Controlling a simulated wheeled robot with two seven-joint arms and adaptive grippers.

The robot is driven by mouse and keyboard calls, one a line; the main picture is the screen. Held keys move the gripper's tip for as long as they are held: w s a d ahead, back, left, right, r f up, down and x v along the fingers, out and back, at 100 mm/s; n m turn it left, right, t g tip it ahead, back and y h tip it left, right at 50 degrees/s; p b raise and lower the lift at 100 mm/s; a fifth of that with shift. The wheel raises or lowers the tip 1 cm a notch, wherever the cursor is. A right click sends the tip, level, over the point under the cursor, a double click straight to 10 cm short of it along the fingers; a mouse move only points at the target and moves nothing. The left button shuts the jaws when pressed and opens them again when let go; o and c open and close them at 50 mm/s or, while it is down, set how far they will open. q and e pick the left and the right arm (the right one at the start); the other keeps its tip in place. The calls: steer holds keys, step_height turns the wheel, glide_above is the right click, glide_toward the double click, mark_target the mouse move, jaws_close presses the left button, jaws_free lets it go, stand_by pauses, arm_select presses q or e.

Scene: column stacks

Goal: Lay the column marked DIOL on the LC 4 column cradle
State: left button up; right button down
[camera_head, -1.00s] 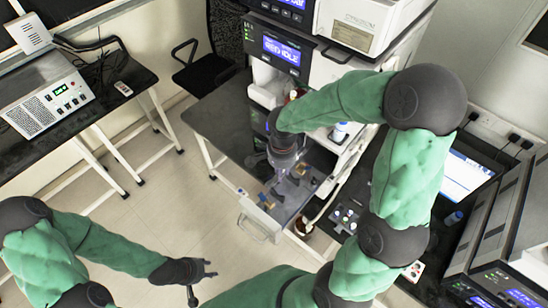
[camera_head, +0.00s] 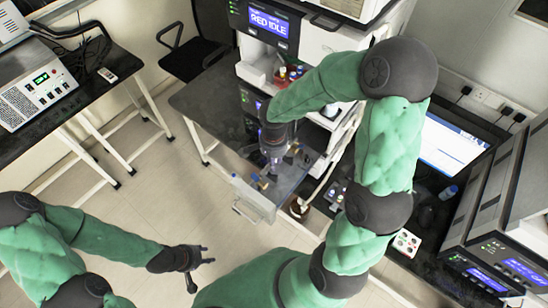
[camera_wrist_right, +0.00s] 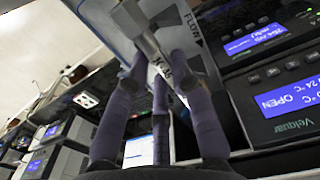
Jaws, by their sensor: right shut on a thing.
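My right gripper (camera_head: 274,166) points down over a pulled-out, open drawer (camera_head: 254,208) at the instrument stack. In the right wrist view its purple fingers (camera_wrist_right: 160,80) are shut on a slim silver metal column (camera_wrist_right: 146,42). The marking on the column is only partly visible, and I cannot read it as DIOL. Small coloured fittings (camera_head: 262,183) show in the drawer; I cannot make out which part is the LC 4 cradle. My left gripper (camera_head: 203,263) is empty and open above the floor at lower left, away from the stack.
The instrument stack has a display (camera_head: 268,23) reading RED IDLE. A monitor (camera_head: 452,140) and more instruments (camera_head: 500,200) stand at the right. A dark bench (camera_head: 85,75) with a control box (camera_head: 38,92) is at the left. Open floor (camera_head: 150,190) lies between.

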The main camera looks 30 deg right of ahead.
steer(key=shift+f+b, duration=2.2)
steer(key=shift+b, duration=0.1)
steer(key=shift+s+a+f, duration=0.1)
steer(key=shift+s+f, duration=0.05)
steer(key=shift+s, duration=0.05)
steer(key=c, duration=1.1)
jaws_free()
steer(key=shift+s+f, duration=0.1)
steer(key=shift+o, duration=0.5)
steer(key=shift+f, duration=0.1)
steer(key=shift+r, duration=0.2)
steer(key=shift+w+r, duration=0.2)
steer(key=shift+r, duration=0.1)
step_height(320, 180, up, 11)
steer(key=shift+w+r, duration=0.15)
steer(key=shift+r, duration=0.05)
